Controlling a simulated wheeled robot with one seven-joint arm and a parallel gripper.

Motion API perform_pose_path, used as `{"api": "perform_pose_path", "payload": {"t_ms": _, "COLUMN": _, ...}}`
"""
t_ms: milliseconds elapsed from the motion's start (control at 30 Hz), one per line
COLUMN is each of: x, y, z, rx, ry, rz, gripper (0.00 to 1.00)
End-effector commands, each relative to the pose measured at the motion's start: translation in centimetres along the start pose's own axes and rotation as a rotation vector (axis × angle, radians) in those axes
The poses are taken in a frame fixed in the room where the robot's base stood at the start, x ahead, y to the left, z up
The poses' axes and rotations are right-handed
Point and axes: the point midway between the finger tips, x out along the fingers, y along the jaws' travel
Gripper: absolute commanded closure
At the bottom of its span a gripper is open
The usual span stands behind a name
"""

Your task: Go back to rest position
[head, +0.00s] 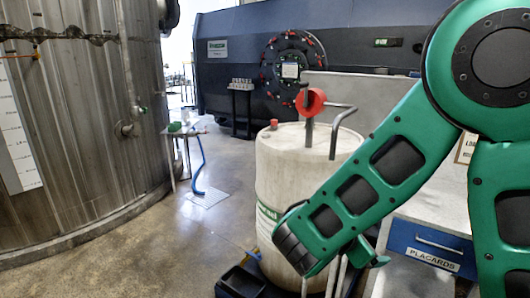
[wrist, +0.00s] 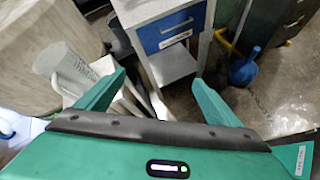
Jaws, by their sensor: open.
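My gripper (wrist: 159,78) shows in the wrist view with its two green fingers spread apart and nothing between them. Beyond the gap are the floor and a cabinet with a blue drawer (wrist: 172,30). In the head view my green arm is bent down across the right side, in front of a white drum (head: 280,165). The wrist end is low, at the drum's lower right, and the fingers are mostly hidden there. Whether the arm touches the drum cannot be told.
The blue drawer marked PLACARDS (head: 430,246) is close on the right. A black tray (head: 241,283) lies at the drum's foot. A large metal tank (head: 75,120) fills the left. Open floor (head: 130,255) lies between tank and drum. A blue scoop (wrist: 243,70) stands at right in the wrist view.

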Motion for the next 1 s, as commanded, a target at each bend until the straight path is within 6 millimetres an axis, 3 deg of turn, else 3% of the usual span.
{"api": "perform_pose_path", "payload": {"t_ms": 233, "x": 2.9, "y": -7.9, "z": 5.4, "rx": 0.519, "ry": 0.073, "rz": -0.28, "gripper": 0.13}}
{"api": "perform_pose_path", "payload": {"t_ms": 400, "x": 2.9, "y": -14.6, "z": 8.1, "rx": 0.968, "ry": 0.097, "rz": -0.525, "gripper": 0.13}}
{"api": "perform_pose_path", "payload": {"t_ms": 567, "x": 1.2, "y": -20.0, "z": 9.6, "rx": 1.368, "ry": 0.09, "rz": -0.749, "gripper": 0.13}}
{"api": "perform_pose_path", "payload": {"t_ms": 700, "x": -1.3, "y": -23.9, "z": 10.2, "rx": 1.691, "ry": 0.065, "rz": -0.94, "gripper": 0.13}}
{"api": "perform_pose_path", "payload": {"t_ms": 833, "x": -3.9, "y": -26.4, "z": 10.4, "rx": 1.933, "ry": 0.032, "rz": -1.092, "gripper": 0.13}}
{"api": "perform_pose_path", "payload": {"t_ms": 1000, "x": -6.2, "y": -28.1, "z": 10.4, "rx": 2.117, "ry": -0.003, "rz": -1.219, "gripper": 0.13}}
